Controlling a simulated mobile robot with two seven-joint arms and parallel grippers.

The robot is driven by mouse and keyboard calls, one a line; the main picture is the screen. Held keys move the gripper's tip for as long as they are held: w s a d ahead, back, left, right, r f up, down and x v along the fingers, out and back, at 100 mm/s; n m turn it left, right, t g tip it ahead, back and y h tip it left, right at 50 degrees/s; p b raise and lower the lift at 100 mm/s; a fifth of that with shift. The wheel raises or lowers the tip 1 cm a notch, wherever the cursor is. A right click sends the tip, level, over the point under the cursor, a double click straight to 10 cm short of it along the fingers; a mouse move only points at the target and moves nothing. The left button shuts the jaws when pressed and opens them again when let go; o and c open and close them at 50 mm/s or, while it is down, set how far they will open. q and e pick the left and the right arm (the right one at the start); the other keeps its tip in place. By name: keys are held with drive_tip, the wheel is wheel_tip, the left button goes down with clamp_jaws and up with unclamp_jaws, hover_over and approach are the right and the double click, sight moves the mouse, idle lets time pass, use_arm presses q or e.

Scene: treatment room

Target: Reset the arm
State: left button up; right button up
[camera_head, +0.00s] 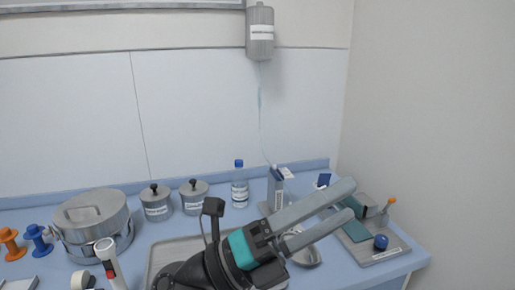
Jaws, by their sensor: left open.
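My left gripper (335,208) is black and teal with two long grey fingers. The fingers are spread apart and nothing shows between them. It reaches up and to the right across the front of the blue counter (353,275). It hides part of a metal tray (165,262) and part of a shiny metal bowl (308,257). I cannot tell whether it touches anything. My right gripper is not in view.
A large lidded pot (92,215), two labelled canisters (156,203) (194,198) and a blue-capped bottle (239,187) stand along the back. A grey container (260,35) hangs on the wall.

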use_arm(q)
drive_tip(key=w+a+f+n+t+y, duration=0.2)
drive_tip(key=w+a+n+t+y, duration=0.2)
drive_tip(key=a+n+t+y, duration=0.5)
drive_tip(key=w+a+f+n+t+y, duration=0.25)
drive_tip(key=w+n+t+y, duration=0.35)
drive_tip(key=n, duration=0.6)
drive_tip(key=s+a+f+n+g+y, duration=0.1)
drive_tip(key=a+f+n+g+y, duration=0.1)
drive_tip(key=a+f+n+y, duration=0.45)
drive_tip(key=s+a+f+n+g+y, duration=0.1)
drive_tip(key=s+a+f+n+g, duration=0.25)
drive_tip(key=f, duration=0.55)
drive_tip(key=s+a+f+n+g, duration=0.3)
drive_tip(key=s+f+n+g, duration=0.3)
drive_tip(key=s+f+g, duration=0.9)
drive_tip(key=s+f+t, duration=0.1)
drive_tip(key=s+f, duration=0.2)
drive_tip(key=f, duration=1)
drive_tip(key=s+f+t, duration=0.2)
drive_tip(key=s+f, duration=0.1)
drive_tip(key=f, duration=0.9)
drive_tip(key=s+a+f+g, duration=0.1)
drive_tip(key=s+a+f, duration=0.2)
drive_tip(key=s+f, duration=0.9)
drive_tip(key=shift+s+f+m, duration=0.15)
drive_tip(key=shift+s+m, duration=0.25)
drive_tip(key=shift+s, duration=0.8)
